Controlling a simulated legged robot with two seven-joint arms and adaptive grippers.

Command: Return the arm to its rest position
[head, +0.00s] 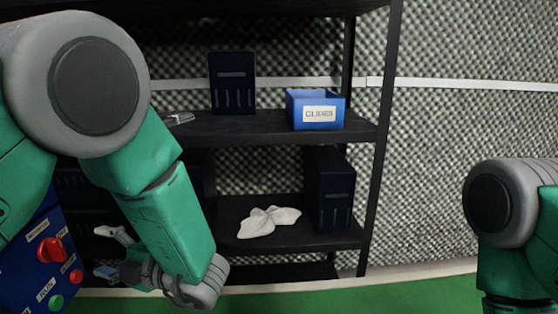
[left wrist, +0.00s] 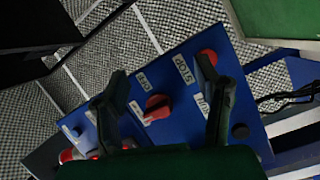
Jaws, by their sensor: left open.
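My left arm comes in from the left in the head view, bent down across the shelf. Its gripper (head: 108,252) is low in front of the rack, beside the blue control panel, with its fingers apart. In the left wrist view the two dark fingers (left wrist: 160,80) are spread and nothing is between their tips. The blue control panel (left wrist: 185,125), with a red knob (left wrist: 158,106), shows beyond and between them, apart from the fingers as far as I can see. Part of my right arm (head: 505,205) shows at the right edge of the head view; its gripper is out of frame.
A black rack (head: 372,190) stands ahead, holding dark boxes (head: 232,82), a labelled blue bin (head: 302,111) and a white cloth (head: 268,221). The control panel (head: 22,282) is at lower left. Green floor (head: 420,298) is clear at lower right, before a foam wall (head: 460,130).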

